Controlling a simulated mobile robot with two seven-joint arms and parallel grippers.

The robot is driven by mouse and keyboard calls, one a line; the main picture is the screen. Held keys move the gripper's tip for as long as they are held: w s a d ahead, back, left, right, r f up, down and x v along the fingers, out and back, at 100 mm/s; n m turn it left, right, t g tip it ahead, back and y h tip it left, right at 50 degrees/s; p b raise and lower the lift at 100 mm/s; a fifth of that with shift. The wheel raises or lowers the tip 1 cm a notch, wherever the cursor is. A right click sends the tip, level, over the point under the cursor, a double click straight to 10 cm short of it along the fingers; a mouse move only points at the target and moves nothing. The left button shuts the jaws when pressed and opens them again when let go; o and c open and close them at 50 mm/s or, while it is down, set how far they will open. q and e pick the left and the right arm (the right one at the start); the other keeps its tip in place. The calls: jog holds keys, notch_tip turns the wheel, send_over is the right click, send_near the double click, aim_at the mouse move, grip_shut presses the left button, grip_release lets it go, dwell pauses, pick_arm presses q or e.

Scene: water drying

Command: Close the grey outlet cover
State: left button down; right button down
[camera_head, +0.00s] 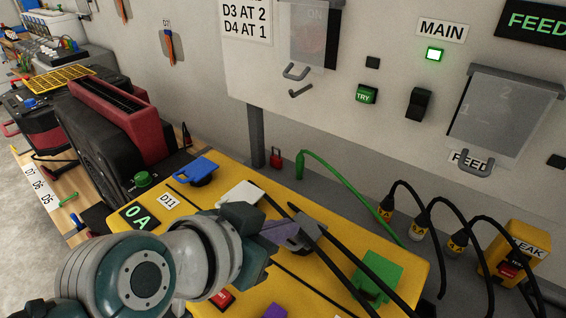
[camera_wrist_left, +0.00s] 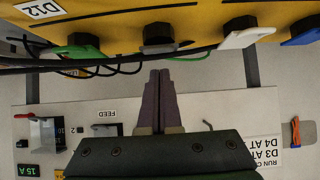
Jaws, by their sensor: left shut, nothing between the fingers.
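The grey outlet cover (camera_head: 304,236) appears on the yellow panel (camera_head: 182,233) in the head view, tilted up and partly hidden by my fingers and a black cable. My left gripper (camera_head: 284,230) is shut and empty, its purple-grey fingertips right at the cover; I cannot tell whether they touch. In the left wrist view the shut fingers (camera_wrist_left: 160,78) point at the panel's edge, near a dark outlet (camera_wrist_left: 158,38). My right gripper is not in view.
A white cover (camera_head: 241,193), a blue cover (camera_head: 196,169) and a green cover (camera_head: 378,277) stand open nearby. Black cables (camera_head: 335,245) cross the panel close to my gripper. A green cable (camera_head: 350,190) hangs behind. The wall board (camera_head: 330,110) rises behind the panel.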

aim_at(284, 245)
pick_arm(q)
jog(key=shift+s+a+f, duration=0.15)
jog(key=shift+s+f, duration=0.05)
jog(key=shift+f, duration=0.35)
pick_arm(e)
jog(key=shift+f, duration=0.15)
